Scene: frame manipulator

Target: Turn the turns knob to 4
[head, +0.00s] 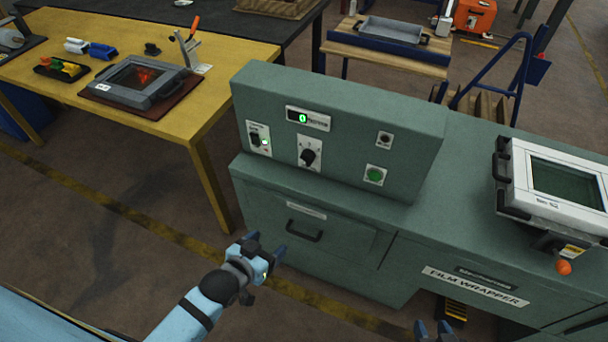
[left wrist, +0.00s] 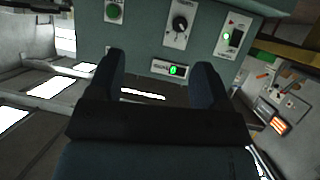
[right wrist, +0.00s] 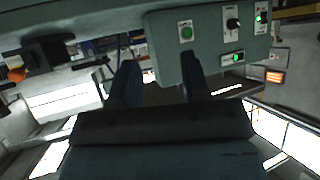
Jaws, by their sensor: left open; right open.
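The turns knob (head: 308,156) is a black dial on a white plate, on the front of the green machine panel (head: 350,140). It also shows in the left wrist view (left wrist: 180,24) and the right wrist view (right wrist: 233,23). The display above it (head: 303,118) reads a green 0. My left gripper (head: 266,249) is open and empty, below and in front of the panel, apart from the knob. My right gripper (head: 434,328) shows only its fingertips at the bottom edge of the head view; it is open and empty in the right wrist view (right wrist: 157,85).
A lit switch (head: 259,139) sits left of the knob; a green button (head: 375,175) and a small black control (head: 385,138) sit right. A drawer handle (head: 304,232) is below. A white screen unit (head: 555,190) stands at the right. A yellow table (head: 180,118) stands left.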

